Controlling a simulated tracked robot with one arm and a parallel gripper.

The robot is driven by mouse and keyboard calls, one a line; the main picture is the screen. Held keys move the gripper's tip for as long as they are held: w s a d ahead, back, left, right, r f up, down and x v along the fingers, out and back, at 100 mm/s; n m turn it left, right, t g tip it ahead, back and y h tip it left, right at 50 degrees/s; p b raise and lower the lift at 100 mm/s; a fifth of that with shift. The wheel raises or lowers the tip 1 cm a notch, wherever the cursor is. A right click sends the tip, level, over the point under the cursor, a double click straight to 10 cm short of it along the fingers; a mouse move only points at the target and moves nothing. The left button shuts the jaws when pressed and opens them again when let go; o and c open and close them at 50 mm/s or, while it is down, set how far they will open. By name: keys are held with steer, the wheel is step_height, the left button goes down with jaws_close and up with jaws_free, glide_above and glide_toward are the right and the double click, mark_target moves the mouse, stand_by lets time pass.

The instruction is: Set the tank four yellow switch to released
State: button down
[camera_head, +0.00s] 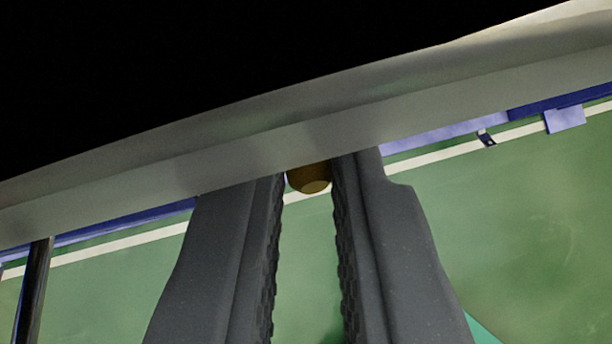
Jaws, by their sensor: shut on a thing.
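A small yellow-brown round knob (309,181), which looks like the yellow switch, sits below the lower edge of a long grey curved body. My gripper (310,172) reaches up from the bottom of the view with two dark grey fingers. Its fingertips are shut on the knob, one on each side. The top of the knob is hidden by or merges into the grey body. No tank number or switch marking can be seen.
The long grey body (300,145) slopes from lower left to upper right, just past my fingertips, with black above it. Below lies a green floor (510,220) with a white line and blue strips. A dark upright pole (35,285) stands at the left edge.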

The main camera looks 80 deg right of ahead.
steer(key=shift+w+a+r, duration=0.1)
steer(key=shift+w+a, duration=0.05)
steer(key=c, duration=1.5)
jaws_free()
steer(key=shift+b+v, duration=1.25)
steer(key=shift+v, duration=5.55)
